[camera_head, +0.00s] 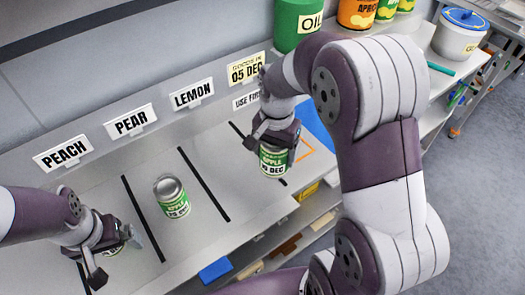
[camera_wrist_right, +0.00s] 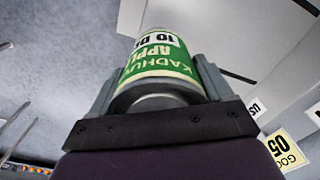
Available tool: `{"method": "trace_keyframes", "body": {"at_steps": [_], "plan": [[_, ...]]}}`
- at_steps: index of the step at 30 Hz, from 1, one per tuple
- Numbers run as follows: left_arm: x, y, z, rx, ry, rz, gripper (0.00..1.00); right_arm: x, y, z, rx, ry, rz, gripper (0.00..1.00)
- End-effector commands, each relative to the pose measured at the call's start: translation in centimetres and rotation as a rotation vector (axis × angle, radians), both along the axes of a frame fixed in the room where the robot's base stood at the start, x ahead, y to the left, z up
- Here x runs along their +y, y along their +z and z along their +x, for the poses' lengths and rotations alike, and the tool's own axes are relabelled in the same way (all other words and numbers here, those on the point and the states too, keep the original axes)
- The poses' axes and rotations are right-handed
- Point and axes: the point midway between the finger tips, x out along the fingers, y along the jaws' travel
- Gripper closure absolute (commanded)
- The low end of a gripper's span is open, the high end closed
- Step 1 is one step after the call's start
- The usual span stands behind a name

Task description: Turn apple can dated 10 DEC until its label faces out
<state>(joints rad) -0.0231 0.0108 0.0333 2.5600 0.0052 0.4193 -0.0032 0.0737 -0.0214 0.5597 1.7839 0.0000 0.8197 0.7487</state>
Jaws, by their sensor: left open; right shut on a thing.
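The apple can dated 10 DEC (camera_head: 274,162) is in my right gripper (camera_head: 273,140), near the right end of the shelf. Its green label with the date faces the head camera. In the right wrist view the same can (camera_wrist_right: 160,62) sits between the fingers, its green label and part of the date showing upside down. I cannot tell whether its base touches the shelf. A second apple can (camera_head: 172,196) stands upright on the shelf to the left, date side forward.
The grey shelf (camera_head: 225,160) has black divider strips and PEACH, PEAR and LEMON signs (camera_head: 130,122) behind. A date sign (camera_head: 246,69) reads 05 DEC. A green OIL tin (camera_head: 297,22) stands at the back.

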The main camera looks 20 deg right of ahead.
Motion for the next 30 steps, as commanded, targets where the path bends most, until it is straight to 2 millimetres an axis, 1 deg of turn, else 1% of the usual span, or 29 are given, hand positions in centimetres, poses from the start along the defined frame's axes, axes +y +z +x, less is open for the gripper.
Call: {"method": "trace_keyframes", "body": {"at_steps": [8, 10, 12, 15, 18, 24, 26, 27, 30], "plan": [[0.0, 0.1, 0.0, 0.0, 0.0, 0.0, 0.0, 0.0, 0.2, 0.0, -0.001, 0.009, 0.0, 0.71], [0.0, 0.8, 0.0, 0.0, 0.0, 0.0, 0.0, 0.0, 0.5, 0.0, -0.001, 0.091, 0.0, 0.71], [0.0, 1.5, 0.0, 0.0, 0.0, 0.0, 0.0, 0.0, 0.6, 0.0, 0.0, 0.232, 0.0, 0.71], [0.0, 2.0, 0.0, 0.0, 0.0, 0.0, 0.0, 0.0, 0.4, 0.0, 0.0, 0.396, 0.0, 0.71], [0.0, 1.9, 0.0, 0.0, 0.0, 0.0, 0.0, 0.0, 0.2, 0.0, -0.001, 0.454, 0.0, 0.71], [0.0, 2.0, 0.0, 0.0, 0.0, 0.0, 0.0, 0.0, 0.2, 0.0, -0.001, 0.468, 0.0, 0.71], [0.0, 2.7, 0.0, 0.0, 0.0, 0.0, 0.0, 0.0, 0.5, 0.0, -0.001, 0.55, 0.0, 0.71], [0.0, 3.1, 0.0, 0.0, 0.0, 0.0, 0.0, 0.0, 0.6, 0.0, 0.0, 0.631, 0.0, 0.71], [0.0, 3.7, 0.0, 0.0, 0.0, 0.0, 0.0, 0.0, 0.4, 0.0, 0.0, 0.799, 0.0, 0.71]]}}
